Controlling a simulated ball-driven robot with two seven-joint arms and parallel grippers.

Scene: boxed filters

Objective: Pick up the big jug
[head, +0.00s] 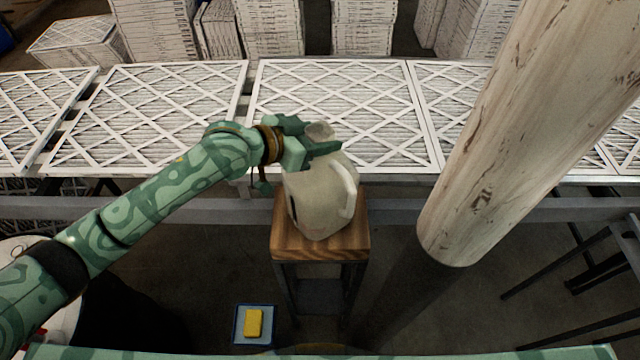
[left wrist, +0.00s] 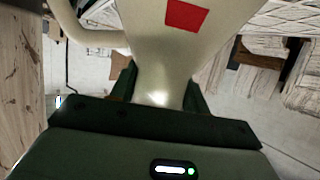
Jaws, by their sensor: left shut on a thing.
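The big jug (head: 315,200) is cream-coloured with a handle on its right side. In the head view it is over the small wooden stool (head: 322,247), and I cannot tell whether its base touches the top. My left gripper (head: 318,150) is shut on the jug near its neck, with the arm coming in from the left. In the left wrist view the jug (left wrist: 160,60) fills the middle between the fingers, with a red square on its body and its handle at the upper left. My right gripper is not in view.
Large white filters (head: 335,105) lie in a row on a rack behind the stool. A thick pale post (head: 530,130) slants up at the right. A blue tray (head: 239,338) with a yellow block (head: 254,323) is below, left of the stool. Filter stacks stand at the back.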

